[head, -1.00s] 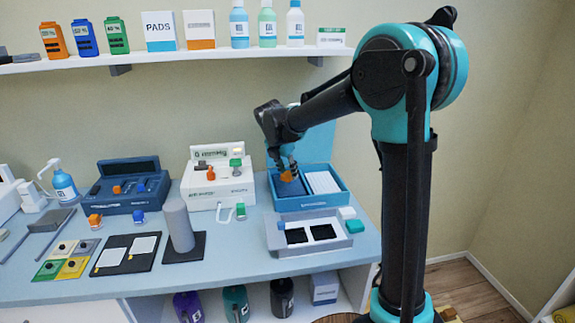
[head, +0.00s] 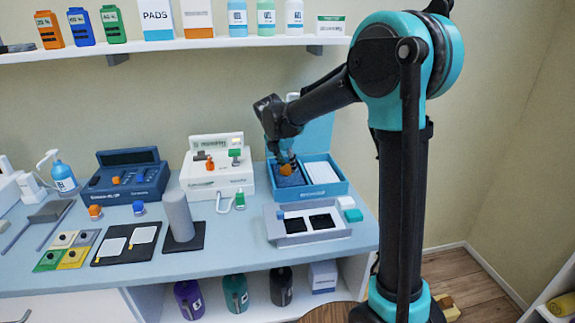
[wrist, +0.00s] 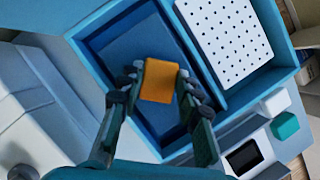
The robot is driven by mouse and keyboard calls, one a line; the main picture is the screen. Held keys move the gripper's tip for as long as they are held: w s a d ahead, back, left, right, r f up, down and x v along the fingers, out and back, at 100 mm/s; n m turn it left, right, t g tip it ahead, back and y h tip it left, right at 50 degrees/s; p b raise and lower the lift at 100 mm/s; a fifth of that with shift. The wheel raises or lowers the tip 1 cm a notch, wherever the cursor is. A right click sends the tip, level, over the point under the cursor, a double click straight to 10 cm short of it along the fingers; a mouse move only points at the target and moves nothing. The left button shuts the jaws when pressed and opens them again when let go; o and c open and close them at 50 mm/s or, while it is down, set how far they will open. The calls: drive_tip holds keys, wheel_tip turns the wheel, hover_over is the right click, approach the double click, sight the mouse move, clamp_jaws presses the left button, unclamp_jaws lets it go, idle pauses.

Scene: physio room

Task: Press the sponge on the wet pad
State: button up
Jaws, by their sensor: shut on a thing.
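My gripper (wrist: 160,86) is shut on the orange sponge (wrist: 159,81), one finger on each side of it. The sponge also shows in the head view (head: 286,170), over the left compartment of the blue tray box (head: 318,195). That compartment holds a dark blue pad (wrist: 140,45), apparently the wet pad. In the wrist view the sponge is in front of the pad's middle. I cannot tell whether it touches the pad. The right compartment holds a white sheet with small holes (wrist: 225,38).
A grey tray with two black squares (head: 282,236) stands in front of the box. A teal block (head: 353,215) is at its right. A white device (head: 215,178) stands left of the box, and a grey cylinder (head: 178,215) further left. The raised lid (head: 315,135) is behind.

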sight(288, 167)
drive_tip(key=shift+f, duration=1)
idle(0.9)
idle(0.4)
drive_tip(key=shift+r, duration=3.5)
drive_tip(key=shift+d, duration=0.1)
